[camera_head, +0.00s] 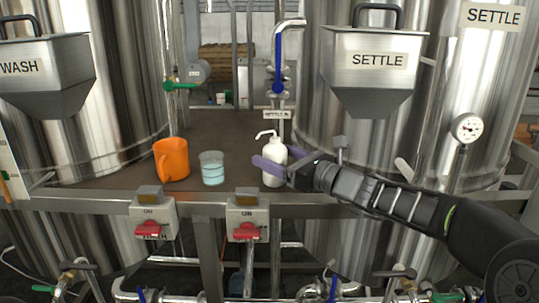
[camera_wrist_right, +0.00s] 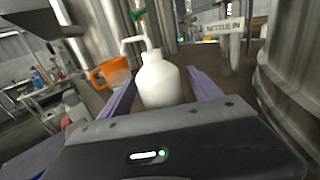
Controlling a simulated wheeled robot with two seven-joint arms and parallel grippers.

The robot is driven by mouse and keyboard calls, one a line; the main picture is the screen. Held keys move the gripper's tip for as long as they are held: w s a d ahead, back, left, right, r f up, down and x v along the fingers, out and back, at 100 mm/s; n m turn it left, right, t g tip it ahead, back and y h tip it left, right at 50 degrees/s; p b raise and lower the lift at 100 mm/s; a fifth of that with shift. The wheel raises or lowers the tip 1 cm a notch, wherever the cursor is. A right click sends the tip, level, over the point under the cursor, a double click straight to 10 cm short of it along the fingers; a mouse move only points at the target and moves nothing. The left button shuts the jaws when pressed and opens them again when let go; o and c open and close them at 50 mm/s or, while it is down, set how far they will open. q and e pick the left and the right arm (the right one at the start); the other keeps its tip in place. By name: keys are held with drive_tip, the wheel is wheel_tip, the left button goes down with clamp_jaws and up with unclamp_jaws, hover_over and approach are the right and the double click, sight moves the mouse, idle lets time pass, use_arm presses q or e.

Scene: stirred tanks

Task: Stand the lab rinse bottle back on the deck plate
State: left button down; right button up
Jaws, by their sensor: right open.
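The white lab rinse bottle (camera_head: 274,161) with its bent spout stands upright on the brown deck plate (camera_head: 222,132), near the front edge. My right gripper (camera_head: 270,162) comes in from the right, with its purple fingers at the bottle. In the right wrist view the bottle (camera_wrist_right: 161,80) is between the two open fingers (camera_wrist_right: 160,92), with a finger on each side. I cannot tell whether either finger touches it. The bottle's lower part is hidden by the gripper body in the wrist view. My left gripper is not in view.
An orange jug (camera_head: 172,160) and a clear beaker of pale blue liquid (camera_head: 212,168) stand left of the bottle. Steel tanks flank the deck on both sides. Switch boxes with red handles (camera_head: 247,231) hang below the front edge. A SETTLE hopper (camera_head: 370,72) hangs above my right arm.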

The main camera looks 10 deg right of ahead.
drive_tip(key=v, duration=0.9)
drive_tip(key=shift+s+d, duration=0.25)
drive_tip(key=shift+s, duration=0.05)
